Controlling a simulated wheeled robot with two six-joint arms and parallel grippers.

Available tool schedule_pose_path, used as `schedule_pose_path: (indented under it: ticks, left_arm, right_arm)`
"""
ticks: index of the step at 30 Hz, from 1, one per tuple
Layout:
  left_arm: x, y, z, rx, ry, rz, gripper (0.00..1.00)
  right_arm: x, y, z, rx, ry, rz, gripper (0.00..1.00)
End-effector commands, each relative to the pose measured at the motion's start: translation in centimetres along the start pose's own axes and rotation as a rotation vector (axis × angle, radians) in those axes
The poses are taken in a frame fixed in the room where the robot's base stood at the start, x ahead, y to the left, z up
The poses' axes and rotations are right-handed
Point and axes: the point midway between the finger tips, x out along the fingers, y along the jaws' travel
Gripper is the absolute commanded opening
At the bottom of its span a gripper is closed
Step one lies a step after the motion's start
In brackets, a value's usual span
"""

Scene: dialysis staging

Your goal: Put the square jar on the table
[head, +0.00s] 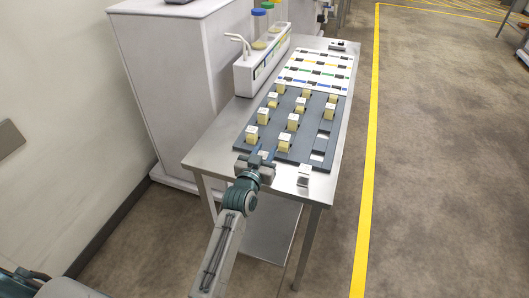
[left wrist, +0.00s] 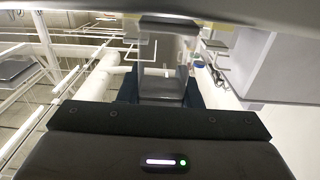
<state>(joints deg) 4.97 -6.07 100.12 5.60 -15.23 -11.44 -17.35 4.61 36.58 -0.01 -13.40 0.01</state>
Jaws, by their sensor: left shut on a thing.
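My left gripper (head: 257,161) is at the near left end of the table (head: 222,152), in front of the grey rack. It is shut on a small pale square jar (head: 264,155), mostly hidden by the fingers in the head view. In the left wrist view the jar (left wrist: 162,88) shows as a pale grey block between the dark fingers. Whether the jar touches the table or rack is unclear. My right gripper is not in view.
The grey rack (head: 240,146) holds several white-capped yellowish jars. A small white-topped piece (head: 305,170) stands near the table's front right corner. Behind are a patterned white sheet (head: 322,57) and a white bin (head: 246,78) with capped bottles. Bare steel lies along the near edge.

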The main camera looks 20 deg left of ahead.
Motion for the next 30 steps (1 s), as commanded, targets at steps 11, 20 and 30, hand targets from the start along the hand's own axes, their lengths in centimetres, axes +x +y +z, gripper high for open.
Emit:
schedule_pose_path:
  ticks: [11,20,30]
  left_arm:
    - [0.0,0.0,0.8,-0.001,0.002,0.000,0.08]
    - [0.0,0.0,0.9,-0.001,0.001,0.000,0.53]
    - [-1.2,0.0,0.9,-0.001,0.000,0.000,0.53]
  right_arm:
    - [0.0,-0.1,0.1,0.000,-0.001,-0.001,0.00]
    - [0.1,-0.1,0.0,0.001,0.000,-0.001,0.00]
    - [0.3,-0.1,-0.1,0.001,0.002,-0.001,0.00]
